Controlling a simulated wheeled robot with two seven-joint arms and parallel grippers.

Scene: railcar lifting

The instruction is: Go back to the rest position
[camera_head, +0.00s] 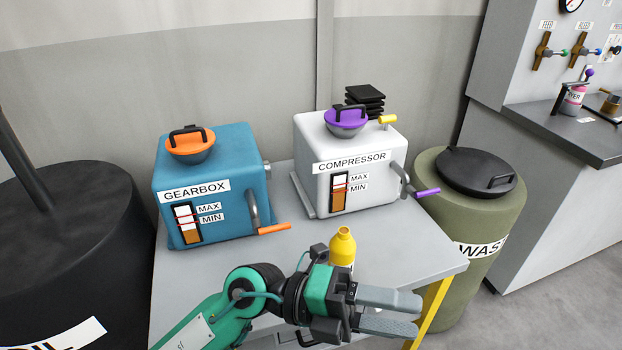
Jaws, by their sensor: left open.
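My left gripper (388,312) is in the lower middle of the head view, at the front edge of the grey table (300,265). Its two grey fingers point right, are apart and hold nothing. A yellow bottle (343,246) stands on the table just behind the gripper; its lower part is hidden by the gripper. The blue gearbox (240,170) with an orange cap (190,152) is at the table's left. The white compressor (388,150) with a purple cap (346,124) is at the back right. My right gripper is not in view.
A black oil drum (60,260) stands left of the table. A green waste bin (440,220) with a black lid (478,172) stands to the right. A grey counter (570,135) with a pink bottle (573,98) is farther right. The table front between the machines and the gripper is mostly clear.

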